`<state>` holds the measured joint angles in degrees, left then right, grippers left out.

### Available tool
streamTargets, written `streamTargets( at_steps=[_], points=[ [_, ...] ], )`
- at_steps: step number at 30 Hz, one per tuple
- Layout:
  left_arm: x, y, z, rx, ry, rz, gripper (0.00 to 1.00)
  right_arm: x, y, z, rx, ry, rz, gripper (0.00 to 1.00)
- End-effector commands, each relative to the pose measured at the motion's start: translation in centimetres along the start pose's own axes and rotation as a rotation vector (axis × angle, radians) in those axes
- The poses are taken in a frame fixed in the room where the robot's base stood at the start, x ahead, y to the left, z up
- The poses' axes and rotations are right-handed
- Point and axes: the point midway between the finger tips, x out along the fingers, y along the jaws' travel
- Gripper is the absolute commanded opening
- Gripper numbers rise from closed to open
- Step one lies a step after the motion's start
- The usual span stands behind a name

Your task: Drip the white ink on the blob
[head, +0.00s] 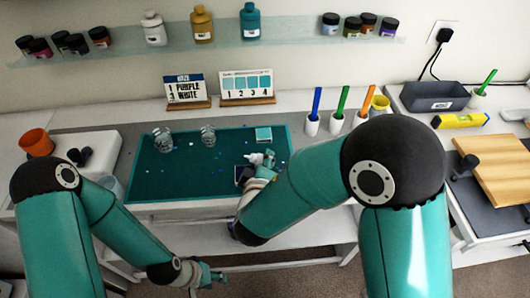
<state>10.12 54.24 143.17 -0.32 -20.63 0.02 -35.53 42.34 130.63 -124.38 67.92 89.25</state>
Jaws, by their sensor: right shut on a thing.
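My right gripper (266,160) is over the right part of the teal mat (165,183). It is shut on a small white bottle (256,157), which looks tilted; it seems to be the white ink, but its label cannot be read. I cannot make out the blob. My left gripper (212,275) hangs low in front of the table, away from the mat; its finger opening is too small to read.
Pens in white holders (312,124) stand behind my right arm. A card reads purple 1, white 3 (185,90). The mat's middle is mostly clear.

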Motion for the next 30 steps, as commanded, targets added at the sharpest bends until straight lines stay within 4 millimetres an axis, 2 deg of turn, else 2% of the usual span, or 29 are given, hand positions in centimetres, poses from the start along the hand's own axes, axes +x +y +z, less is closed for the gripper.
streamTargets(
  at_steps=[2,4,21,25,30],
  points=[
    [-1.3,0.5,0.0,0.000,0.000,0.000,0.40,-0.1,0.3,-0.1,-0.032,-0.009,0.011,0.00],
    [0.5,-0.2,0.0,0.000,0.001,0.000,0.40,0.3,-0.5,0.4,-0.069,-0.016,0.033,0.00],
    [7.4,-2.7,0.0,0.000,0.000,0.000,0.40,0.7,-0.7,1.1,-0.519,-0.136,0.229,0.00],
    [6.6,-2.4,-0.1,0.000,0.001,0.000,0.40,0.5,-0.1,1.0,-0.522,-0.138,0.226,0.00],
    [7.6,-2.8,-0.1,0.000,0.000,0.000,0.40,0.3,-0.2,1.0,-0.567,-0.147,0.251,0.00]
  ],
)
